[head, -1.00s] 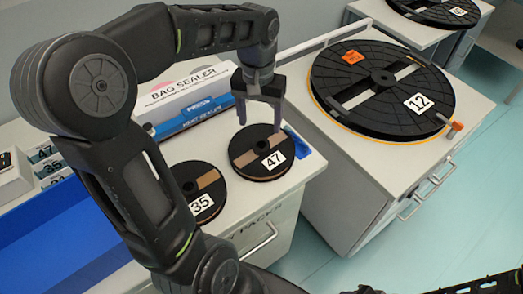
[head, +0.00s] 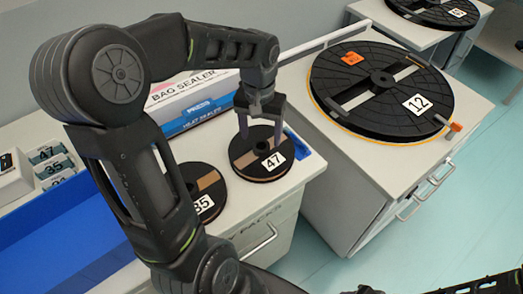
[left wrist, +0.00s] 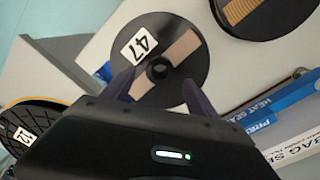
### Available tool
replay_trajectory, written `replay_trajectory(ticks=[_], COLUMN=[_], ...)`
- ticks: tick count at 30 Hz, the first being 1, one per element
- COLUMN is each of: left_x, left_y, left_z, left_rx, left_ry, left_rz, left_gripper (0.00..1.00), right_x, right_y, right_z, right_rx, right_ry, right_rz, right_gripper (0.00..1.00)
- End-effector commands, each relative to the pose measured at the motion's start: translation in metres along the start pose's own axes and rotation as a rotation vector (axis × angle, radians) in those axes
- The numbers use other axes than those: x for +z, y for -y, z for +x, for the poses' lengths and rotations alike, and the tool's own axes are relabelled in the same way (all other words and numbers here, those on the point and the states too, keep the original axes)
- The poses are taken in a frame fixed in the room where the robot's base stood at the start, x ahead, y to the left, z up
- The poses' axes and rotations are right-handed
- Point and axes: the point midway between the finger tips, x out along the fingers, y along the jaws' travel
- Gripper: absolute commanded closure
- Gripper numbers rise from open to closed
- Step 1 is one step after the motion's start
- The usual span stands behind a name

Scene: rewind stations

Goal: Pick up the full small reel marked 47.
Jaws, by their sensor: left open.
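The small reel marked 47 (head: 258,162) lies flat on the white cabinet top, black with tan showing through its slots and a white number label. It also shows in the left wrist view (left wrist: 190,68), its hub between the fingertips as seen there. My left gripper (head: 261,133) is open and points down over the far part of the reel. I cannot tell whether the fingers touch it. A second small reel marked 35 (head: 209,184) lies just left of it, partly hidden by my left arm. My right gripper cannot be made out.
A bag sealer box (head: 195,100) stands behind the reels. A large reel marked 12 (head: 400,110) lies on the cabinet to the right, with a pale bar along its back edge. A blue tray (head: 70,235) and number cards (head: 50,165) are at the left.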

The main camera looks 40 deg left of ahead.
Motion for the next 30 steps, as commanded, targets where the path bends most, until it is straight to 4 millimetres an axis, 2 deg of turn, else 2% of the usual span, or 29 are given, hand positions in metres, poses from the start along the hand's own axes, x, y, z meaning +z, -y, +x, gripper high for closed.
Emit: replay_trajectory(ticks=[3,7,25,30], left_x=[0.0,-0.001,-0.001,-0.001], left_y=[-0.001,-0.001,-0.001,-0.001], left_z=[0.018,0.03,0.03,0.03], left_rx=[0.0,0.001,0.001,0.001], left_ry=[0.004,0.001,-0.001,-0.001], left_rz=[-0.001,-0.001,0.0,0.0], left_gripper=[0.32,0.32,0.32,0.45], right_x=[0.0,0.0,0.0,0.0], right_y=[0.001,0.001,0.001,0.001], right_z=[-0.003,-0.003,-0.003,-0.003], right_rx=[0.0,0.0,0.0,0.0], right_ry=[0.0,0.0,0.0,0.0], right_rz=[0.0,0.0,0.0,0.0], right_gripper=[0.64,0.64,0.64,0.64])
